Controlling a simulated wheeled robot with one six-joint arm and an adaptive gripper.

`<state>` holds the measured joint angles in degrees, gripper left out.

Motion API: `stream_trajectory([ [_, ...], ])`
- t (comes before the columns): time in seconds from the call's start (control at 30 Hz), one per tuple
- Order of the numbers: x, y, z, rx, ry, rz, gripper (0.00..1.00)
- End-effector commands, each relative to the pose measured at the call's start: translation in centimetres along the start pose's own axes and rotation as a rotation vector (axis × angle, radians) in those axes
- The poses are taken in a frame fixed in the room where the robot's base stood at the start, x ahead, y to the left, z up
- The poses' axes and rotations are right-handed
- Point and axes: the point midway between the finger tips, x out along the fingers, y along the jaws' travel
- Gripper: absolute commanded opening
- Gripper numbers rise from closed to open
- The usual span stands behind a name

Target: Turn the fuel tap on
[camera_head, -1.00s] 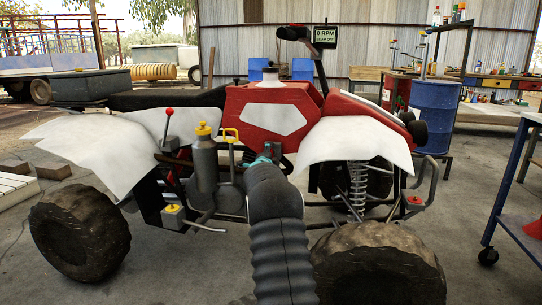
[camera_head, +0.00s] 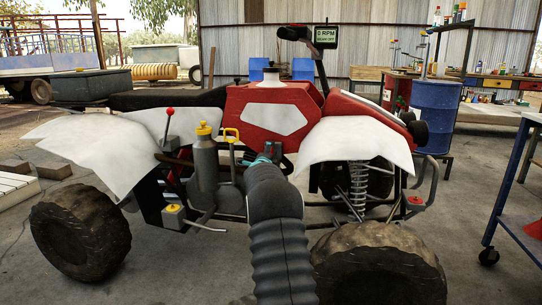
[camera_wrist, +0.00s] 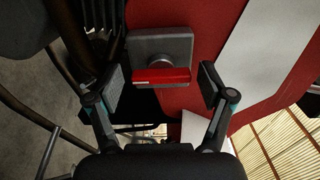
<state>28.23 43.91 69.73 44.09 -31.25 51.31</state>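In the wrist view the fuel tap, a red bar-shaped lever (camera_wrist: 161,76) on a grey square block (camera_wrist: 170,45), sits against the quad bike's red body. The lever lies crosswise in the picture. My gripper (camera_wrist: 162,84) is open, with one finger on each side of the lever and a visible gap to both. It holds nothing. In the head view my gripper (camera_head: 268,153) is at the side of the quad bike (camera_head: 272,118), below the red tank. My own arm hides the tap there.
The front wheel (camera_head: 380,265) is right of my arm. A blue trolley (camera_head: 515,190) stands at the right.

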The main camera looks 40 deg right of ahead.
Motion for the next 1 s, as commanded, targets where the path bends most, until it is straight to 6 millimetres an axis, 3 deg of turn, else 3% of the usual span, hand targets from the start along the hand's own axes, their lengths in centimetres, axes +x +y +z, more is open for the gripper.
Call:
stream_trajectory([
  [0.47,-0.8,-0.1,-0.1,-0.002,0.002,0.000,0.88],
  [1.0,-9.4,-0.1,-0.1,-0.001,0.001,-0.001,0.88],
])
